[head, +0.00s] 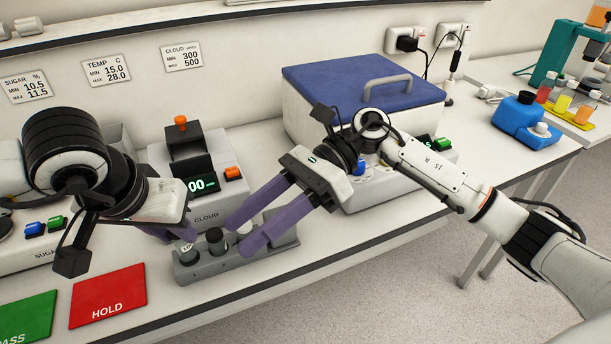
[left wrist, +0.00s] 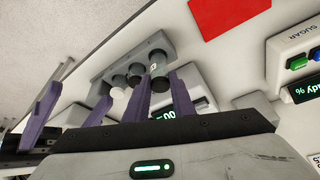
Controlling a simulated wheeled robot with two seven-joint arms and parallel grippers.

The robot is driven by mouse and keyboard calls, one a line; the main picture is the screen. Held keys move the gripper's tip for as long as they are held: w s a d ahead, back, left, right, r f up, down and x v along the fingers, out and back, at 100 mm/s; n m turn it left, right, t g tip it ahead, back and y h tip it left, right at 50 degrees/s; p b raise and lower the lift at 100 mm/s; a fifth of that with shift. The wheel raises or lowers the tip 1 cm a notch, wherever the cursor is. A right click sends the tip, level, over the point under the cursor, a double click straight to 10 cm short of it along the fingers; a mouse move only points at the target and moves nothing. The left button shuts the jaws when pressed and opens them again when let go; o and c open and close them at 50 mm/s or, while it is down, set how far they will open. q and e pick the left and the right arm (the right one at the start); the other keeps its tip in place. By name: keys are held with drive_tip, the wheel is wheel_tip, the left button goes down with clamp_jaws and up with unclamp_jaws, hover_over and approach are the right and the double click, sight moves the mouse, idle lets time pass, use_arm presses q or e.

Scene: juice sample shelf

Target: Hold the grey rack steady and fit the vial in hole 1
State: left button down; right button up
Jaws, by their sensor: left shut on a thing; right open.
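The grey rack (head: 205,275) stands near the table's front edge, with several dark round pieces along it. At its left end is a vial with a white label (head: 187,252); it also shows in the left wrist view (left wrist: 153,66). My left gripper (head: 182,234) is shut on this vial, its purple fingers partly hidden by the wrist. I cannot tell how deep the vial sits in the rack. My right gripper (head: 247,231) is open, its fingers around the rack's right part, with a pale-topped piece between or just beside them; contact is unclear.
A cloud meter (head: 205,190) stands right behind the rack. A red HOLD mat (head: 108,296) and a green PASS mat (head: 28,318) lie to the left. A blue-lidded box (head: 345,85) is behind my right gripper. The table's front edge is close to the rack.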

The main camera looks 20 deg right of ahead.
drive_tip(key=w+d+t+h, duration=0.3)
drive_tip(key=w+d+h, duration=0.35)
drive_tip(key=d, duration=0.45)
drive_tip(key=shift+n+h, duration=0.25)
drive_tip(key=shift+n, duration=0.15)
drive_tip(key=shift+s+x, duration=0.15)
drive_tip(key=shift+x, duration=1.85)
drive_tip(key=shift+s+x, duration=0.2)
drive_tip(key=shift+x, duration=1.8)
drive_tip(key=c, duration=0.6)
drive_tip(key=shift+d, duration=0.1)
drive_tip(key=shift+c, duration=0.2)
